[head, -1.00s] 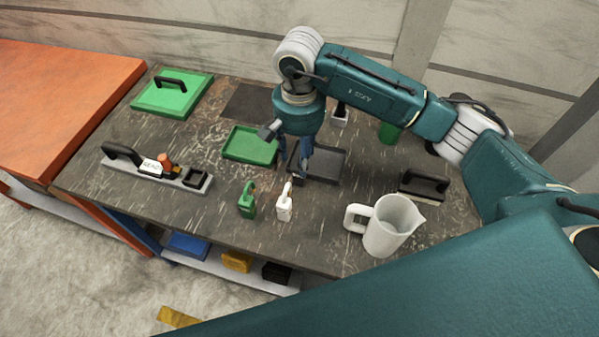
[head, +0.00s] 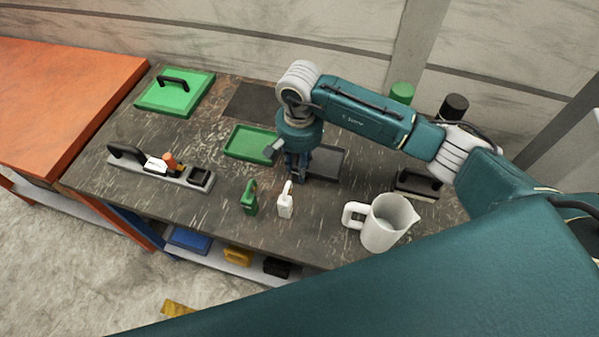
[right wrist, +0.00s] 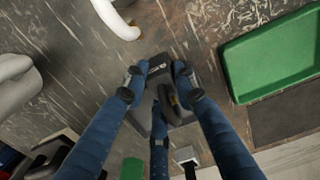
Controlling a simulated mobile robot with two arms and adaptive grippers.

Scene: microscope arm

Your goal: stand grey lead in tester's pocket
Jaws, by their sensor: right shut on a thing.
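The tester (head: 150,165) is a long grey base on the left of the bench, with a black handle, a label, an orange part and a square pocket (head: 202,178) at its right end. My right gripper (head: 297,176) points down at the left part of the dark grey tray (head: 328,164). In the right wrist view its fingers are shut on a dark grey piece with pale lettering, seemingly the grey lead (right wrist: 158,69). The fingers hide it in the head view. I cannot tell whether it touches the tray. My left gripper is not in view.
A green lead (head: 249,200) and a white lead (head: 285,203) stand near the bench's front edge. A green tray (head: 250,143) lies behind them. A white jug (head: 385,225) and a black-handled block (head: 417,184) are at right. Bare bench lies between tester and leads.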

